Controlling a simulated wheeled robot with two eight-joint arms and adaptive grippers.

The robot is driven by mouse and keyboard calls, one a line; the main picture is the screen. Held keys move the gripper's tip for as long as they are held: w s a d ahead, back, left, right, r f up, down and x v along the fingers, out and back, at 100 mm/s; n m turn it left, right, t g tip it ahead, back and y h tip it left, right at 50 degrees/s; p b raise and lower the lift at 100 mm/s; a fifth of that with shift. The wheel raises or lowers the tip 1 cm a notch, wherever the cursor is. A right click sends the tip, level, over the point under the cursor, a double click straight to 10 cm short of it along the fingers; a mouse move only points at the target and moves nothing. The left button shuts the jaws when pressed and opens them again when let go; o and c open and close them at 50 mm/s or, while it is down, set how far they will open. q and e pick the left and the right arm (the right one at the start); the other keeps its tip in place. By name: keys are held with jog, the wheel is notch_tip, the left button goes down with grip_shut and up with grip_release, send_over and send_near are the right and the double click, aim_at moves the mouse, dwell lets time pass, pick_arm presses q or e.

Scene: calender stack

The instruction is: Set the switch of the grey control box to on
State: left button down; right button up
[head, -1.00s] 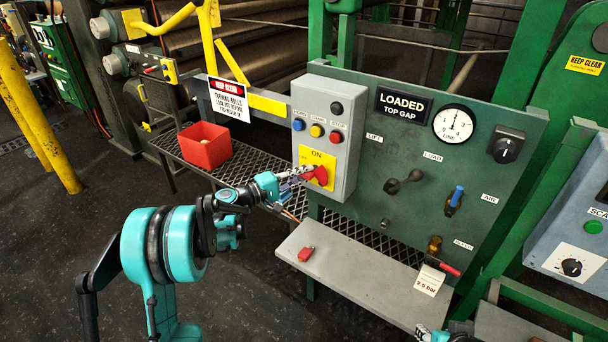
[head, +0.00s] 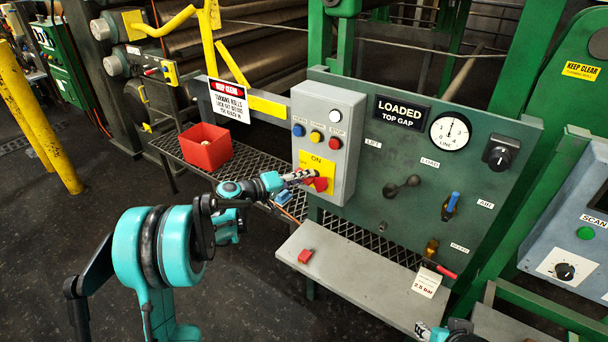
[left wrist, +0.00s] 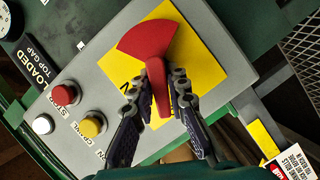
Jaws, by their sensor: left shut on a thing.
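The grey control box (head: 346,115) is fixed at the left of the green panel. Its red switch handle (head: 319,184) sits on a yellow plate (head: 311,160) marked ON. In the left wrist view the red handle (left wrist: 148,38) has a broad fan-shaped end and a narrow end. My left gripper (head: 304,177) is shut on the narrow end, with one finger (left wrist: 154,84) on each side. The round lamp (head: 335,88) at the box top looks white.
Blue, yellow and red buttons (head: 317,137) sit above the switch. The panel to the right carries levers (head: 402,187) and a gauge (head: 450,132). A grey shelf (head: 350,268) below holds a small red block (head: 305,256). A red bin (head: 204,146) stands left on the mesh bench.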

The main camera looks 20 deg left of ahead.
pick_arm(q)
jog(key=m, duration=0.1)
jog(key=m+y+p, duration=0.1)
jog(key=shift+s+d+r+m+y, duration=0.1)
jog(key=shift+d+r+m+y, duration=0.1)
jog(key=shift+r+m+y, duration=0.15)
jog(key=shift+d+m+y+p, duration=0.15)
jog(key=shift+m+y+p, duration=0.4)
jog(key=shift+m, duration=0.5)
jog(key=shift+s+d+r+m+y+p, duration=0.1)
jog(key=shift+d+m+y+p, duration=0.15)
jog(key=shift+m+y, duration=0.65)
jog(key=shift+s+d+m+y, duration=0.1)
jog(key=shift+m+y, duration=0.4)
jog(key=shift+m, duration=0.6)
jog(key=c, duration=1.5)
grip_release()
